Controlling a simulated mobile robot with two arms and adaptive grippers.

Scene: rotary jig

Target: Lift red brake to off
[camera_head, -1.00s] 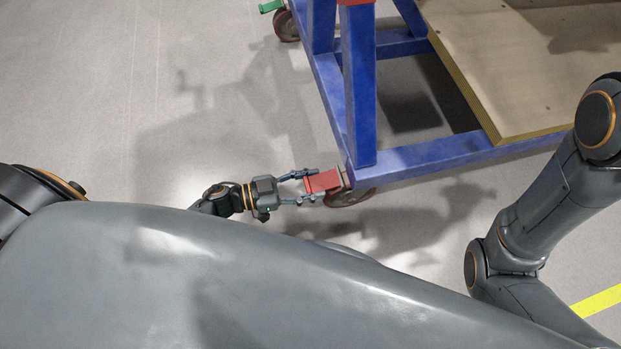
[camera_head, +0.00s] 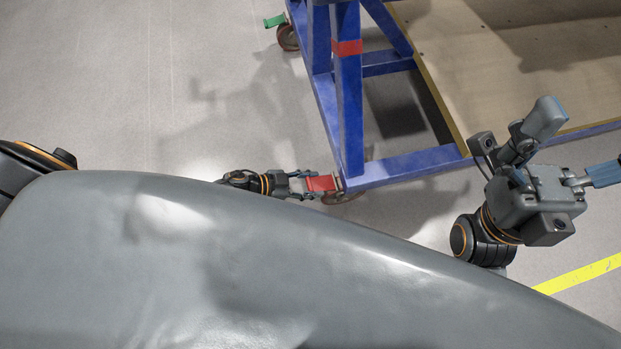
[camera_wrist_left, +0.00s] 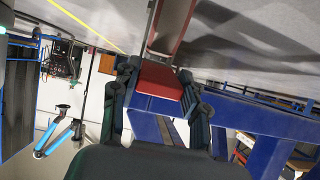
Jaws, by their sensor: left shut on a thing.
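The red brake (camera_head: 322,184) is a flat pedal on the caster wheel (camera_head: 343,197) under the near corner of the blue frame. My left gripper (camera_head: 313,184) is shut on it, with one finger on each side. In the left wrist view the red brake (camera_wrist_left: 160,80) sits between the two dark fingers, beside the wheel (camera_wrist_left: 172,25). Whether the pedal is tilted up is hard to tell. My right gripper (camera_head: 575,145) is empty and open at the right, its fingers spread well apart, away from the brake.
The blue frame (camera_head: 400,167) carries a wooden board (camera_head: 450,60) and has a red band on its post. Another caster with a green pedal (camera_head: 274,20) stands at the far corner. A yellow line (camera_head: 580,275) marks the floor at right. Floor left of the frame is clear.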

